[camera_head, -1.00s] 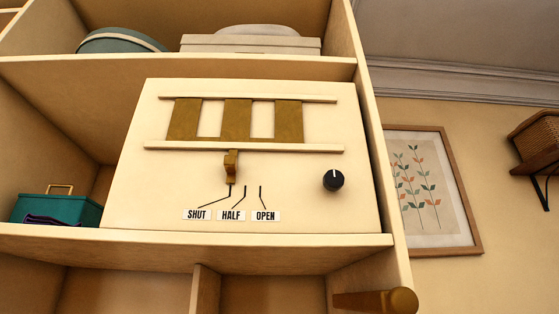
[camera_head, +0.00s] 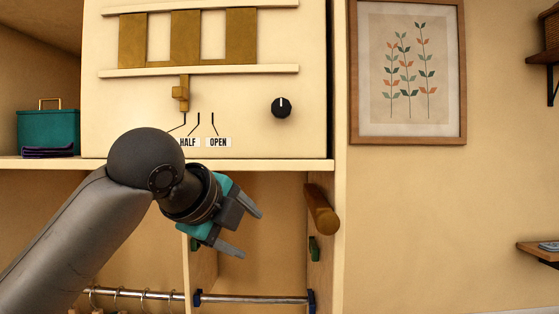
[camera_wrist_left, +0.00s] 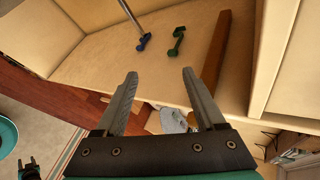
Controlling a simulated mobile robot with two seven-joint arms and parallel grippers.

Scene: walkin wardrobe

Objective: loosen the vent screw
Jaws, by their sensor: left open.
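The vent panel (camera_head: 105,115) is a cream board in the shelf, with a brown slatted slider (camera_head: 185,38) between two rails. Its brown tab (camera_head: 181,92) hangs below the lower rail, over the printed lines. A round black knob (camera_head: 281,108), its white mark pointing up, sits at the panel's right; no other screw shows. The HALF and OPEN labels (camera_head: 218,142) are visible; SHUT is hidden behind my arm. My left gripper (camera_head: 250,235) is open and empty, below the panel and knob, apart from them. Its open fingers show in the left wrist view (camera_wrist_left: 160,75).
A brown wooden peg (camera_head: 321,210) sticks out right of my left gripper. A metal clothes rail (camera_head: 250,299) lies below. A teal box (camera_head: 48,132) stands on the shelf at left. A framed picture (camera_head: 408,130) hangs at right. Space before the knob is clear.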

